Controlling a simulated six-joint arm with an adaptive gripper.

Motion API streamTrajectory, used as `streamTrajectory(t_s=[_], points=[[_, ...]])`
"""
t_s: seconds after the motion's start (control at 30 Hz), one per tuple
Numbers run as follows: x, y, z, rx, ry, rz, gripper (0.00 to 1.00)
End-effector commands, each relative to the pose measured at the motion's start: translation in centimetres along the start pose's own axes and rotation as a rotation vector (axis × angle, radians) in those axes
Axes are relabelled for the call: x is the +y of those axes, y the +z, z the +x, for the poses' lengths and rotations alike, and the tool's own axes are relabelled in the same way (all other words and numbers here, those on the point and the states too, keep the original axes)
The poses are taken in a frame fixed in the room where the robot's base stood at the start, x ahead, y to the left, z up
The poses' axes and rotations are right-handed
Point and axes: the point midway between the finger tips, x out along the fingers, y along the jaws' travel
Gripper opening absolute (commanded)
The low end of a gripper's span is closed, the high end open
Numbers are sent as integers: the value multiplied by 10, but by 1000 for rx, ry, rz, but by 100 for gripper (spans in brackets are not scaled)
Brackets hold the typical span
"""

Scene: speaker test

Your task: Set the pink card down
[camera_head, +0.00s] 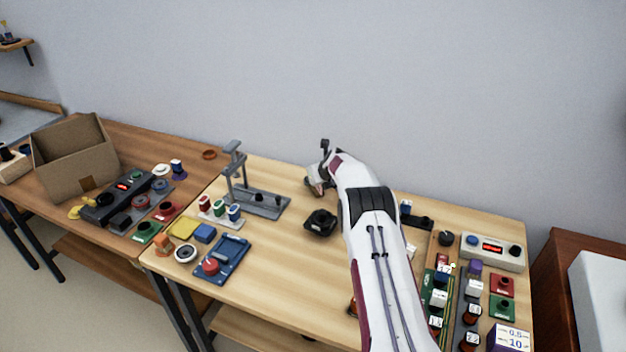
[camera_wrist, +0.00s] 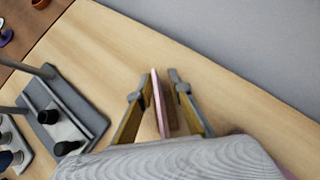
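My gripper (camera_head: 317,181) is over the back middle of the light wooden table, to the right of the grey stand. In the wrist view my gripper (camera_wrist: 161,82) has its two fingers on either side of the thin pink card (camera_wrist: 158,104) and is shut on it. The card is seen nearly edge-on, with its pink edge towards the wrist camera. In the head view the card is small and partly covered by the gripper and arm. Whether its lower edge touches the table cannot be told.
A grey stand (camera_head: 266,204) with an upright post is left of my gripper; it also shows in the wrist view (camera_wrist: 88,112). A black block (camera_head: 320,222) sits in front. Several devices crowd the right side. Bare wood surrounds the gripper, with the wall behind.

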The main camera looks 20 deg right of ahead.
Motion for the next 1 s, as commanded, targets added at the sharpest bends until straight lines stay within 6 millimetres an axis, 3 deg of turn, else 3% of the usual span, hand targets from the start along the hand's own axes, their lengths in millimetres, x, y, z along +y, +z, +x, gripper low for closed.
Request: streamTrajectory(t_s=[0.57,1.0], points=[[0,3,-5,-1,0,0,21],[0,3,-25,-1,1,0,21]])
